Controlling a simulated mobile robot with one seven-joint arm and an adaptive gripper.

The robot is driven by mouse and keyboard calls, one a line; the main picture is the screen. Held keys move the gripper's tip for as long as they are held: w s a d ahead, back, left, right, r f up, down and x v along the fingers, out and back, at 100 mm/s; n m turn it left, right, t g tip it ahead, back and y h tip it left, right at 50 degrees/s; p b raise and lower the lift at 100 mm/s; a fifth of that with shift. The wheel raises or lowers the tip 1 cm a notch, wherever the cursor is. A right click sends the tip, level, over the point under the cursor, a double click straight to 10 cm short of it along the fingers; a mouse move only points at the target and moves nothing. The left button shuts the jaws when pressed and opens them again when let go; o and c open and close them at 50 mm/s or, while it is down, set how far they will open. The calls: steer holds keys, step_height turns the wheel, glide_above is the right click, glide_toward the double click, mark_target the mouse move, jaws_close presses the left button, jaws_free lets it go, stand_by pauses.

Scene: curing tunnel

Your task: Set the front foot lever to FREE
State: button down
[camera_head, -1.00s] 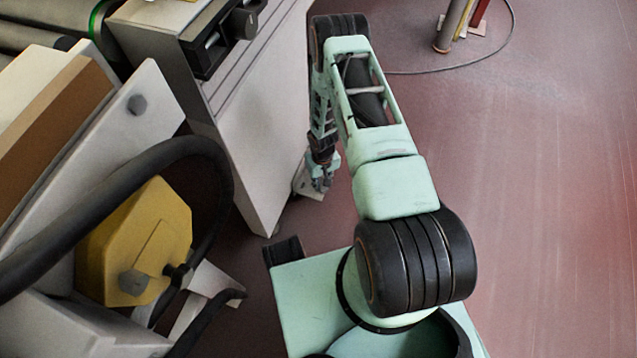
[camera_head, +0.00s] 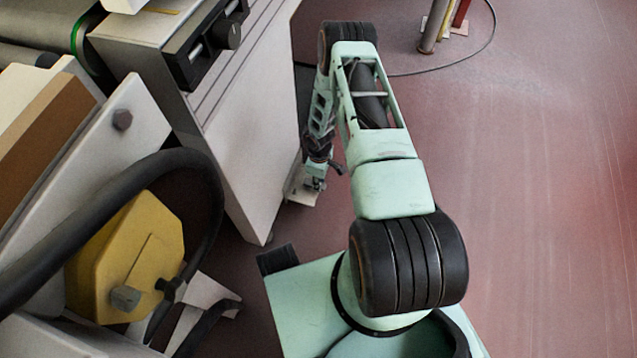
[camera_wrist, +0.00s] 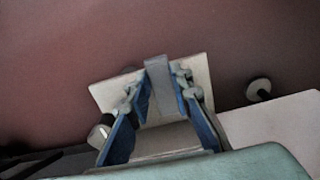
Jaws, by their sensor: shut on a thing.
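In the wrist view a grey lever (camera_wrist: 157,72) stands up between the two blue-padded fingers of my gripper (camera_wrist: 163,88). The fingers are shut on it, one on each side. A pale plate (camera_wrist: 110,88) lies behind and around the fingers, over the red floor. In the head view my gripper (camera_head: 316,184) is low at the foot of the white cabinet (camera_head: 250,140), above a small pale plate (camera_head: 301,190). The lever is too small to make out there. No FREE marking is readable in either view.
A yellow housing (camera_head: 130,255) with a thick black hose (camera_head: 110,190) stands at the lower left. A post (camera_head: 433,30) and a cable (camera_head: 455,62) are at the back. Red floor is open at the right.

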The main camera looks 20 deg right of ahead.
steer(key=shift+w, duration=0.1)
stand_by(0.5)
steer(key=c, duration=1.7)
jaws_free()
step_height(320, 180, up, 12)
steer(key=shift+r, duration=0.1)
